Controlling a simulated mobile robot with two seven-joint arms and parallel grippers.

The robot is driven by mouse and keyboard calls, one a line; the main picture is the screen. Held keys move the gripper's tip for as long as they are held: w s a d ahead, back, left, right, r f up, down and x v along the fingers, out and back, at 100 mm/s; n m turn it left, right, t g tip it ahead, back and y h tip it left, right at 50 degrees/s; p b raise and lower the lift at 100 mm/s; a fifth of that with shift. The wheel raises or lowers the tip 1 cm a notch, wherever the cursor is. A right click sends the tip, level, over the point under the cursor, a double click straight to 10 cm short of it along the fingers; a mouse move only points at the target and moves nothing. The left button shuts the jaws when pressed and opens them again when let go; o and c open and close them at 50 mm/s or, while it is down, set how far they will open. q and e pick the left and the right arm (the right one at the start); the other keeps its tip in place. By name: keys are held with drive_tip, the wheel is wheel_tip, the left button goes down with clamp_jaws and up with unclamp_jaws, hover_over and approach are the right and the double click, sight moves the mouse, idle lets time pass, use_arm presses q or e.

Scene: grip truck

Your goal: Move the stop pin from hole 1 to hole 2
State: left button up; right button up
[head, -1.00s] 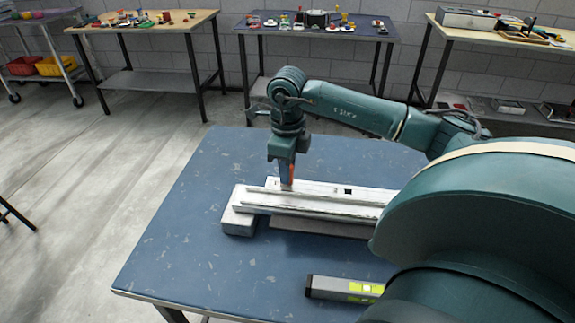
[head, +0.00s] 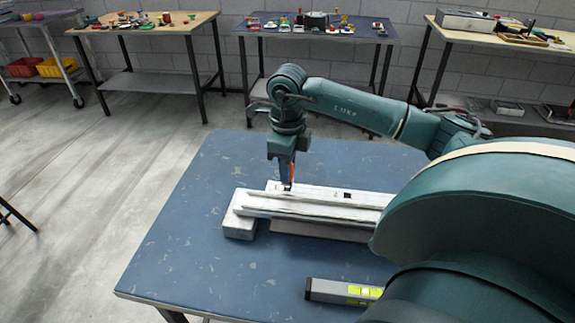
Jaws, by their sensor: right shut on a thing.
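A pale metal rail fixture (head: 315,203) lies across the blue table, with a block at its left end. My right gripper (head: 288,187) points straight down at the left part of the fixture's back strip. It is shut on what I take to be the stop pin, which is mostly hidden between the fingers. A bit of orange-red shows at the fingers. A dark square opening (head: 347,195) shows on the back strip, to the right of the gripper. I cannot read any hole numbers. My left gripper is not in view.
A spirit level (head: 343,292) with yellow-green vials lies at the front of the blue table (head: 190,240). The table's left side is clear. My own arm covers the right side. Benches with small items stand along the back wall.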

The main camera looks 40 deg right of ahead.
drive_tip(key=shift+r, duration=0.15)
drive_tip(key=shift+r+p, duration=1.85)
drive_tip(key=shift+r, duration=0.65)
wheel_tip(320, 180, up, 7)
drive_tip(key=p, duration=0.5)
drive_tip(key=shift+r, duration=0.2)
drive_tip(key=shift+f, duration=0.1)
